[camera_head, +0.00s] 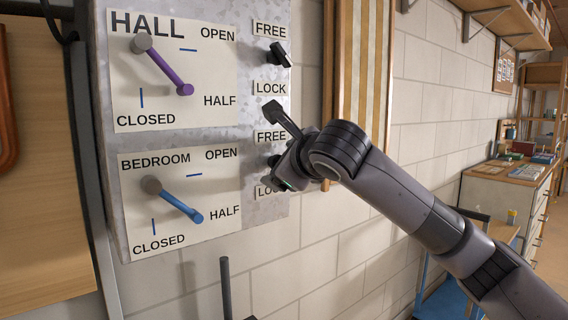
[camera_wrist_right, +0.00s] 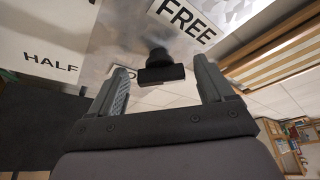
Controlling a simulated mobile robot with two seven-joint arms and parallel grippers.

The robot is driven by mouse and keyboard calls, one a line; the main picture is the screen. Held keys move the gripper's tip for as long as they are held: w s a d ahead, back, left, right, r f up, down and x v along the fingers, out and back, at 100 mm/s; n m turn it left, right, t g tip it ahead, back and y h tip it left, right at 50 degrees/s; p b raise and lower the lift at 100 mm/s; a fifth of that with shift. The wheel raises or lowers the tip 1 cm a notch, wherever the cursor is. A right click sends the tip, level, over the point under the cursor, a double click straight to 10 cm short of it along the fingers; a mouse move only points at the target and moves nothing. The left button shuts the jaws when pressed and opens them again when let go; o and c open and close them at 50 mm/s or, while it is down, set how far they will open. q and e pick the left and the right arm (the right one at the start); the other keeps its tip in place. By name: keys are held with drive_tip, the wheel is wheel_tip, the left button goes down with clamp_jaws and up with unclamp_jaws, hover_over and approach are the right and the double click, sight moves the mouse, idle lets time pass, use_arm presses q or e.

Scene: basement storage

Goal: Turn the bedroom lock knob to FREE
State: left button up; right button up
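The bedroom lock knob (camera_wrist_right: 162,74) is black with a bar-shaped handle. In the right wrist view it sits between the two fingers of my right gripper (camera_wrist_right: 163,64), with a gap on each side. The FREE label (camera_wrist_right: 184,18) is beyond it. In the head view the right gripper (camera_head: 275,150) is at the bedroom lock and hides most of the knob; the bedroom FREE label (camera_head: 271,136) shows, and the LOCK label (camera_head: 268,191) is partly covered. Which label the knob points to is unclear. A dark upright bar at the bottom edge may be my left gripper (camera_head: 226,288).
The bedroom lever (camera_head: 180,207) is blue and the hall lever (camera_head: 163,66) purple; both point toward HALF. The hall lock knob (camera_head: 278,54) is above my right gripper. A striped wooden panel (camera_head: 352,70) hangs to the right. A cabinet (camera_head: 500,190) stands farther right.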

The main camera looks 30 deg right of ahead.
drive_tip(key=b+v, duration=0.1)
drive_tip(key=v, duration=0.6)
idle(0.6)
